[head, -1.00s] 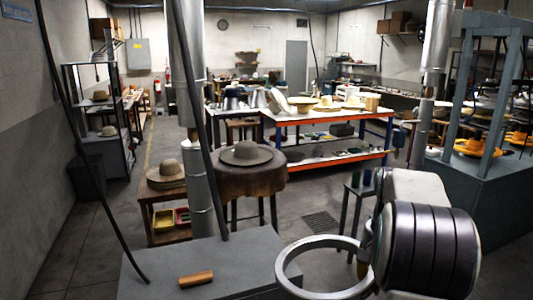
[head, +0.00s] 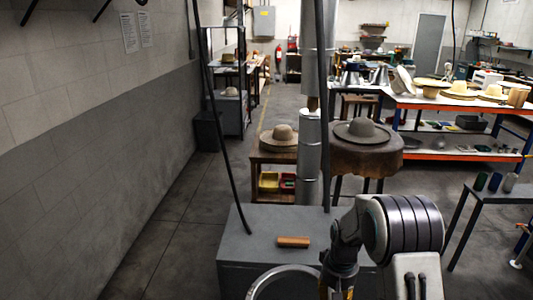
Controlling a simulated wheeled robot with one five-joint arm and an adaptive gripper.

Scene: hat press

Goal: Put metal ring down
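The metal ring (head: 284,268) is a pale grey hoop at the bottom edge of the head view; only its upper arc shows. My gripper (head: 338,287) is at the ring's right side, in front of the grey bench (head: 262,222). It appears shut on the ring's rim, but its fingertips are largely hidden and cut off by the frame edge. The ring appears in front of or over the bench's near part; I cannot tell whether it touches anything below.
A wooden block (head: 293,242) lies on the bench top. A dark cable (head: 228,150) hangs to the bench's left side, and a pole stands behind it. A brown stand with a grey hat (head: 361,131) is beyond. The floor at left is clear.

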